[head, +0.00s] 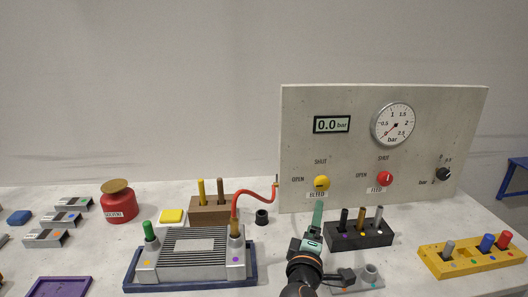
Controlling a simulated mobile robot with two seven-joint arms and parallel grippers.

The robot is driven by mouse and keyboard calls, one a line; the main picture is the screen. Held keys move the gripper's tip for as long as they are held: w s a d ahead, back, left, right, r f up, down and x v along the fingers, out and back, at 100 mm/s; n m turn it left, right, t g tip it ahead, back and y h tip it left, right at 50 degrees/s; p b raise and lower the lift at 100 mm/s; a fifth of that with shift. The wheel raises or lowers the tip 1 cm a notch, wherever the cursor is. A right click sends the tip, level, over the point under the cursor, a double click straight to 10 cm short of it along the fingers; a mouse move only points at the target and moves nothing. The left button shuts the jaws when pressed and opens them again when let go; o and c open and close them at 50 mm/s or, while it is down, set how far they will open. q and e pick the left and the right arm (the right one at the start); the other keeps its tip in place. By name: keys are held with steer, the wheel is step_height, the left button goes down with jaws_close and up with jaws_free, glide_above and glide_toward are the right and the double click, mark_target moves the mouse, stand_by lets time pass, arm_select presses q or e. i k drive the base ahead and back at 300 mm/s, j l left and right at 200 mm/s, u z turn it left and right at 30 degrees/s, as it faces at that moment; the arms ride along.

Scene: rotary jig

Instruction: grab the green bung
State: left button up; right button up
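The green bung (149,230) stands upright in the left port of a grey ribbed block (170,256), which sits in a dark blue tray (252,281). My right gripper (318,210) is at the lower middle, in front of the panel and well to the right of the bung. Its pale green fingers point up and away and are seen edge-on, so whether they are apart is hidden. Nothing is clearly seen in it. My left gripper is not in view.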

mark_target(147, 224)
steer(key=k+j, duration=0.25)
steer(key=k, duration=0.15)
steer(key=k+j, duration=0.2)
steer(key=k, duration=0.25)
